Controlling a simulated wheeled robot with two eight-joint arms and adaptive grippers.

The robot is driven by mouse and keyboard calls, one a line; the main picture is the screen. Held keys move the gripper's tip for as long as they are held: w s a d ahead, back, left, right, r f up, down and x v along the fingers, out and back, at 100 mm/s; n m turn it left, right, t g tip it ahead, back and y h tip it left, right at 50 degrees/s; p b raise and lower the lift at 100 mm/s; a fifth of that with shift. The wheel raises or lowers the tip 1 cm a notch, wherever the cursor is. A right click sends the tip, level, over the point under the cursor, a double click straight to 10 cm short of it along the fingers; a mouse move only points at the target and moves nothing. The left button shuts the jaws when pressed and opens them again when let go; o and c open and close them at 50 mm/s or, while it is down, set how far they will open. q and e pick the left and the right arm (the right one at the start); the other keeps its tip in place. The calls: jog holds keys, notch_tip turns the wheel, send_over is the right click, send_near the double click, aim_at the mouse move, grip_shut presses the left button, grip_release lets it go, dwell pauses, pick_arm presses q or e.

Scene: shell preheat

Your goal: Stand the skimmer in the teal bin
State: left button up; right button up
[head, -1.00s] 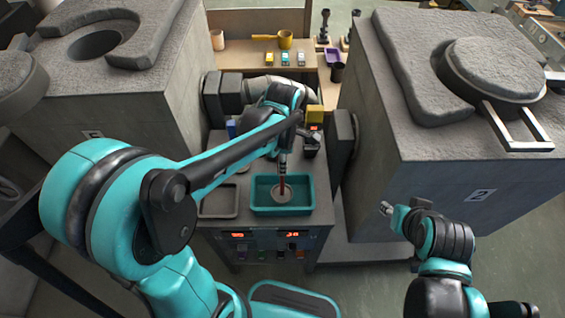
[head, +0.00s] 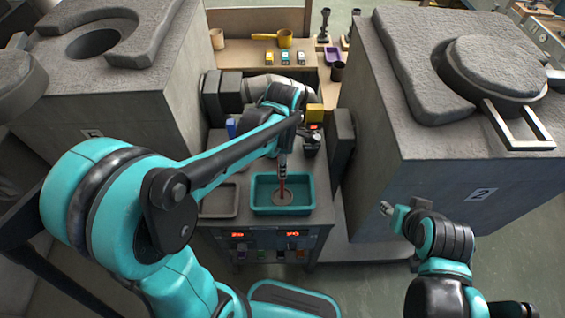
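The skimmer (head: 281,197) has a reddish-brown handle and a round, pale disc at its lower end. It is roughly upright, disc down, within the walls of the teal bin (head: 262,210); whether the disc touches the floor of the bin is hard to tell. My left gripper (head: 283,172) is above the bin and appears shut on the upper handle, which its fingers partly hide. My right gripper (head: 388,208) is away to the right, beside the large grey block; its fingers are too small to tell open from shut.
A shallow grey tray (head: 220,212) lies left of the bin. Large grey furnace blocks (head: 130,110) (head: 430,165) flank the bench. A yellow ladle (head: 284,38) and small coloured items are on the back shelf.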

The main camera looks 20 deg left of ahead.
pick_arm(q)
notch_tip(320, 180, up, 12)
jog(key=p, duration=0.3)
jog(key=shift+f, duration=0.15)
jog(key=shift+r, duration=0.3)
jog(key=s+a+f+m+t, duration=0.1)
jog(key=s+m, duration=0.4)
jog(key=m, duration=0.5)
jog(key=s+a+f+m+t, duration=0.1)
jog(key=s+a+m+t, duration=0.2)
jog(key=m, duration=0.8)
jog(key=s+t, duration=0.2)
jog(key=t, duration=0.1)
jog(key=shift+s+a, duration=0.15)
jog(key=shift+a, duration=0.2)
